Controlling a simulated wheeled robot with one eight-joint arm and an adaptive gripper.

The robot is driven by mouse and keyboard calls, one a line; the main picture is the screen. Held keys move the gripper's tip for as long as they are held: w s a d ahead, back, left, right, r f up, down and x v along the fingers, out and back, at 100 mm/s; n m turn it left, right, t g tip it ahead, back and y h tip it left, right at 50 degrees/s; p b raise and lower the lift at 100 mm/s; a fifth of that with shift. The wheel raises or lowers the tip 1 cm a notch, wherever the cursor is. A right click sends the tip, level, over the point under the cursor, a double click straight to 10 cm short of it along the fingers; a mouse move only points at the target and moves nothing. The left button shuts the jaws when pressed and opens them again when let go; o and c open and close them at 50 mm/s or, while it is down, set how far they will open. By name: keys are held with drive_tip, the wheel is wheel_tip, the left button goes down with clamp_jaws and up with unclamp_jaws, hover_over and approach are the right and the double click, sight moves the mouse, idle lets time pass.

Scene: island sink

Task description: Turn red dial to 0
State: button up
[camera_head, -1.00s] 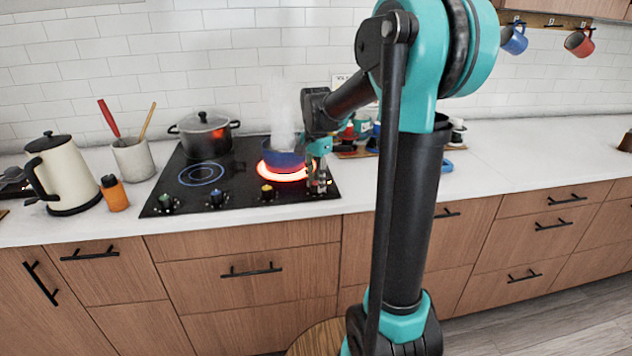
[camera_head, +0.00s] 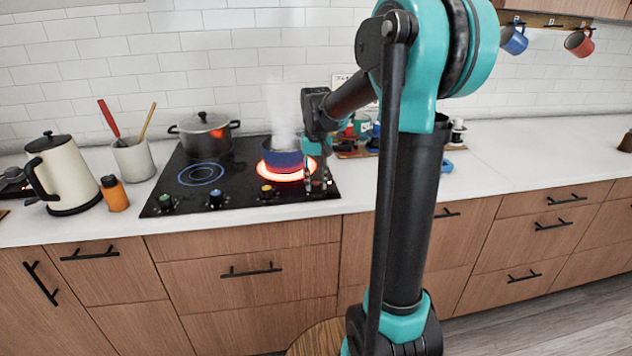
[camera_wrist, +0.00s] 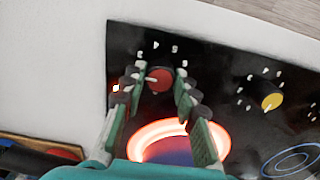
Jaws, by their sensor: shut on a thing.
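The red dial (camera_wrist: 158,80) sits near the edge of the black cooktop (camera_wrist: 225,62). In the wrist view it lies between the two fingertips of my gripper (camera_wrist: 157,85), which is shut on it. A pale pointer mark on the dial points toward the left of that view. White marks ring the dial, too blurred to read. In the head view my gripper (camera_head: 317,182) reaches down to the front right corner of the cooktop (camera_head: 235,205), and the dial is mostly hidden there.
A steaming blue pot (camera_head: 284,160) stands on a glowing red burner (camera_head: 268,172) beside my gripper. A yellow dial (camera_wrist: 272,101) is apart from it. A black lidded pot (camera_head: 205,142) stands at the back left. The white counter (camera_head: 490,150) right of the arm is largely clear.

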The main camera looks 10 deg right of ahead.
sight(316, 183)
drive_tip(key=n, duration=0.4)
drive_tip(key=shift+n, duration=0.4)
drive_tip(key=n, duration=0.9)
drive_tip(key=shift+n, duration=2.2)
drive_tip(key=o, duration=1.2)
drive_tip(key=shift+c, duration=0.2)
wheel_tip(316, 183, up, 12)
